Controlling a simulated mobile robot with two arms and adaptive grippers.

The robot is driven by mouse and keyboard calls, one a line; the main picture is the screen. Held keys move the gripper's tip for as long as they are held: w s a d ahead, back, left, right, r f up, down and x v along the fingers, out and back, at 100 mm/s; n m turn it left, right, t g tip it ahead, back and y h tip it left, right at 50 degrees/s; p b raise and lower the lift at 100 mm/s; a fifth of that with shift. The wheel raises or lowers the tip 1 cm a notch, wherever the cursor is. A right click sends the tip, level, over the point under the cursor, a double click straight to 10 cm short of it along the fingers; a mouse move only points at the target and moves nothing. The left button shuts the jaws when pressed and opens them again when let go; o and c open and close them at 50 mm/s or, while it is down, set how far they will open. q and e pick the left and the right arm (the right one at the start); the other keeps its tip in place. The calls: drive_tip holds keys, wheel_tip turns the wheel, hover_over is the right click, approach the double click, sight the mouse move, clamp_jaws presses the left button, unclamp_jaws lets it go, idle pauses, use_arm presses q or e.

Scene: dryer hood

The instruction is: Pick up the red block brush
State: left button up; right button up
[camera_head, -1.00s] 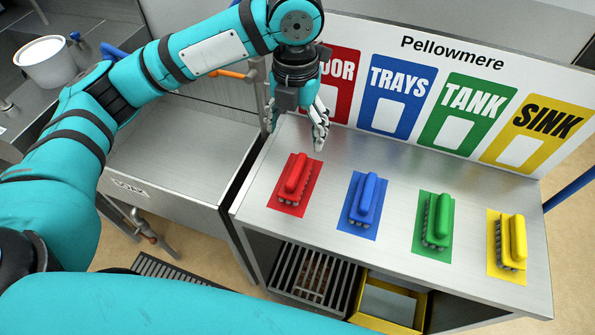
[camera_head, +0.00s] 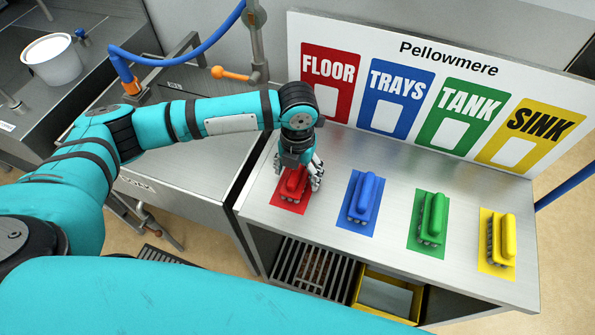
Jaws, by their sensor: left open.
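The red block brush (camera_head: 291,186) lies on a red mat (camera_head: 283,204) at the left end of the steel bench. My left gripper (camera_head: 298,180) is open and points down right at the brush, with fingers on either side of its upper part. I cannot tell whether the fingers touch it. The gripper hides the far end of the brush. My right gripper is not in view.
A blue brush (camera_head: 361,198), a green brush (camera_head: 432,218) and a yellow brush (camera_head: 502,241) lie on matching mats to the right. A sign board (camera_head: 400,55) stands behind them.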

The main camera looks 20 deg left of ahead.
use_arm(q)
drive_tip(key=shift+f, duration=0.3)
drive_tip(key=c, duration=1.3)
drive_tip(key=shift+r, duration=0.2)
drive_tip(key=shift+r, duration=0.2)
wheel_tip(320, 180, up, 3)
drive_tip(key=shift+a+f+b, duration=0.15)
drive_tip(key=shift+b, duration=0.75)
drive_tip(key=shift+s+a+r+b, duration=0.25)
drive_tip(key=shift+s+a+b, duration=0.35)
drive_tip(key=shift+s+a, duration=1.25)
drive_tip(key=shift+s+a+r+b, duration=0.3)
drive_tip(key=shift+s+a+b, duration=0.25)
drive_tip(key=shift+s+a, duration=1.3)
drive_tip(key=shift+s+a+r+b, duration=0.25)
drive_tip(key=shift+s+a+b, duration=0.6)
drive_tip(key=shift+a, duration=1.75)
drive_tip(key=shift+s, duration=0.2)
